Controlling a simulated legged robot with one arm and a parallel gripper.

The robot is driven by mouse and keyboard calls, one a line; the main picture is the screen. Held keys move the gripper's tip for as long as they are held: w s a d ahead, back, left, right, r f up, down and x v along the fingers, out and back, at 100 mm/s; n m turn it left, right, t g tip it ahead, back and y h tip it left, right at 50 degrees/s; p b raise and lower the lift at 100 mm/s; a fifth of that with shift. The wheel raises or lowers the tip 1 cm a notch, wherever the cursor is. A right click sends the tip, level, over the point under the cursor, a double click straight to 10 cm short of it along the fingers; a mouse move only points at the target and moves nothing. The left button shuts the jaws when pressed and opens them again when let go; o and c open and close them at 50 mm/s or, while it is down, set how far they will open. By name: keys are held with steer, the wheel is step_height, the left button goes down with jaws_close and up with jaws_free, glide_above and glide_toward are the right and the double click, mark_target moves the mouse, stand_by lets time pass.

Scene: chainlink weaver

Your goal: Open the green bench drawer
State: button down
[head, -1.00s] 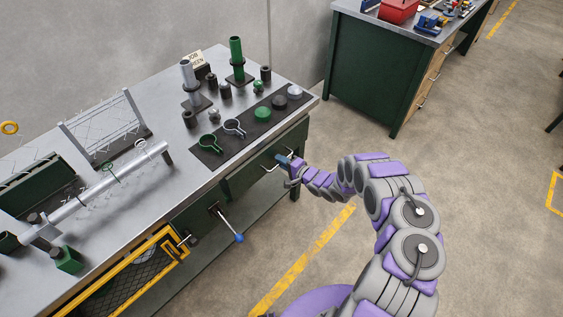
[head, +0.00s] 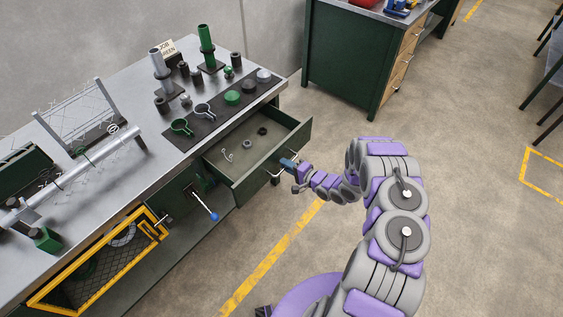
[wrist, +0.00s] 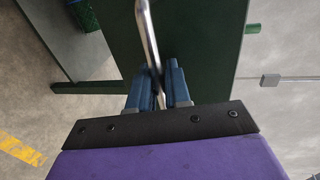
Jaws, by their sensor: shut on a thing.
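The green bench drawer (head: 285,157) stands pulled out from the bench in the head view, with its inside showing. A few small parts, among them a dark ring (head: 262,131) and a pale hook-like piece (head: 227,155), lie on its floor. My gripper (head: 288,164) is at the drawer's front, shut on the metal bar handle (head: 273,177). In the wrist view, the blue fingers of my gripper (wrist: 158,88) close on both sides of the handle (wrist: 147,35), with the dark green drawer front (wrist: 195,60) behind.
The grey bench top (head: 118,165) holds clamps, caps, posts and a mesh rack. A blue-tipped crank (head: 213,215) and a yellow-framed mesh door (head: 95,265) are left of the drawer. A second green bench (head: 345,60) stands behind.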

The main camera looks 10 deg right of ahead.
steer(key=shift+s+d+f, duration=0.15)
steer(key=shift+s+d, duration=0.1)
steer(key=shift+s, duration=0.25)
steer(key=shift+s+d+f, duration=0.1)
steer(key=shift+s+d, duration=0.1)
steer(key=shift+s, duration=0.25)
steer(key=c, duration=1.2)
jaws_free()
steer(key=shift+w, duration=0.2)
steer(key=shift+c, duration=0.2)
steer(key=shift+r, duration=0.1)
steer(key=p+v, duration=0.2)
steer(key=v, duration=1.5)
steer(key=shift+s+d, duration=0.1)
steer(key=shift+s, duration=0.05)
